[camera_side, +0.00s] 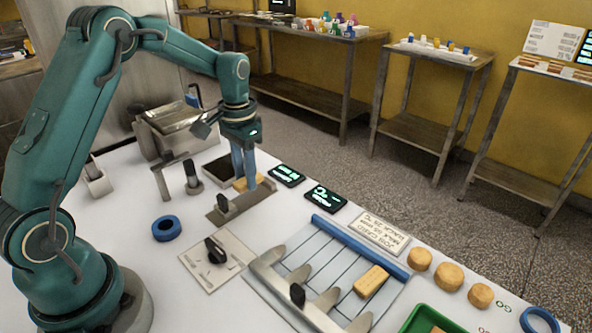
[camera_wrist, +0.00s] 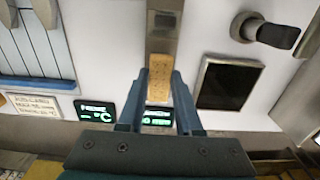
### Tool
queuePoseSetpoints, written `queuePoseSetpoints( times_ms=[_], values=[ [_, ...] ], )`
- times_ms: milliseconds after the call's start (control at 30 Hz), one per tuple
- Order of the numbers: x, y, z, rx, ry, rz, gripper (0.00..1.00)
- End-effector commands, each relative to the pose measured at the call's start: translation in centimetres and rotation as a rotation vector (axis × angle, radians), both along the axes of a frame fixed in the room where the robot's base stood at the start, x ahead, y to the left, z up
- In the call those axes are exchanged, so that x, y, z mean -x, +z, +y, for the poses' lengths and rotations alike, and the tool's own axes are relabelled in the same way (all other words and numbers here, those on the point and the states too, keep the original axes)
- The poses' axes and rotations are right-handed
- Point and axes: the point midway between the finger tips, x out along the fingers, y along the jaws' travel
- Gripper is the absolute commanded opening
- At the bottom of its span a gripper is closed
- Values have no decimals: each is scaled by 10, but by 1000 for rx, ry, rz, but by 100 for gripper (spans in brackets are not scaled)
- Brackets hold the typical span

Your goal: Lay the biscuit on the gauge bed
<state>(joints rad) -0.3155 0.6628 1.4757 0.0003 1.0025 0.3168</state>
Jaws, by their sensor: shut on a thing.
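My gripper (camera_side: 243,178) points down and is shut on a tan rectangular biscuit (camera_wrist: 160,78). In the wrist view the biscuit lies lengthwise between the two blue fingers. In the side view only part of the biscuit (camera_side: 240,185) shows by the fingertips. A grey metal strip with a dark knob, which looks like the gauge bed (camera_side: 238,205), is directly at the fingertips. In the wrist view this strip (camera_wrist: 165,35) runs up to and under the biscuit's line. I cannot tell whether the biscuit touches it or hangs just above.
A dark-topped square device (camera_wrist: 228,83) stands beside the strip. Two small displays (camera_side: 286,175) (camera_side: 324,196) lie close on the other side. Several round biscuits (camera_side: 450,276), a green tray (camera_side: 428,320) and a blue ring (camera_side: 166,228) lie farther off.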

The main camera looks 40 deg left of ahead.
Motion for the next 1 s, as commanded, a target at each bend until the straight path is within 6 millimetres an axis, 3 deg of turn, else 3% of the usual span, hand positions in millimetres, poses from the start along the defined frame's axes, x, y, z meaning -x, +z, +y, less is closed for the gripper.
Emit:
queuePoseSetpoints(
  times_ms=[200, 633, 667, 700, 733, 1000],
  values=[
    [1, -29, 0, 1, 0, 3, 3],
    [0, -35, 0, 0, 1, 0, 3],
    [0, -35, 0, 0, 1, 0, 41],
    [0, -35, 0, 0, 1, 0, 57],
    [0, -35, 0, 0, 1, 0, 64],
    [0, -34, 0, 0, 1, 0, 64]
  ],
)
